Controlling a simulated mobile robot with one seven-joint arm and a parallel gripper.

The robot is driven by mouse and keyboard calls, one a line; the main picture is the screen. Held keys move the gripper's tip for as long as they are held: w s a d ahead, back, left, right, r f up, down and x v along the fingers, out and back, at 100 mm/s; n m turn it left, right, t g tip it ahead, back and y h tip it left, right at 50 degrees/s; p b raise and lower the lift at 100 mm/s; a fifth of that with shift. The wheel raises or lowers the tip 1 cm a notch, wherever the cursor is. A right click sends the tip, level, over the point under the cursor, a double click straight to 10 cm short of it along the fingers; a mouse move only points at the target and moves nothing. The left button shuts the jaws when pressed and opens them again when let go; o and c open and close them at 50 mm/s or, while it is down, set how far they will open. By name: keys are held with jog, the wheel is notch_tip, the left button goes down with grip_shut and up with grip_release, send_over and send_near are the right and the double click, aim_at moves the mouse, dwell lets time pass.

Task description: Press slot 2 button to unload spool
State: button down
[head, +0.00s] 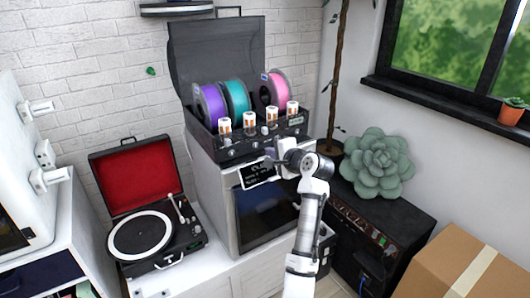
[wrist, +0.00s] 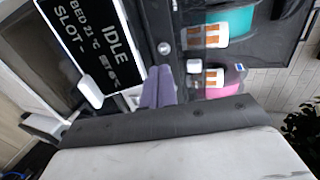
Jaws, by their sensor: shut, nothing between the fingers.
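The filament unit (head: 237,150) stands on top of the printer, with a purple spool (head: 209,103), a teal spool (head: 236,95) and a pink spool (head: 279,90) in it. A small round silver button (wrist: 164,48) shows on its dark front strip in the wrist view, nearest the teal spool (wrist: 235,20). I cannot read any slot number by it. My gripper (wrist: 160,86) is shut and empty, its tips close to that strip, beside the button on the pink spool's side. I cannot tell if the tips touch the strip. The display (wrist: 90,45) reads IDLE and "SLOT -".
The printer's dark door (head: 265,215) is below the display. An open turntable (head: 150,230) sits to the left. A black box (head: 375,235) with a green succulent (head: 376,162) stands to the right, and a cardboard box (head: 460,270) is at lower right.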

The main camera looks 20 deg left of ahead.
jog(key=b+v, duration=0.1)
jog(key=v, duration=0.5)
jog(key=shift+d, duration=0.25)
jog(key=shift+s, duration=0.15)
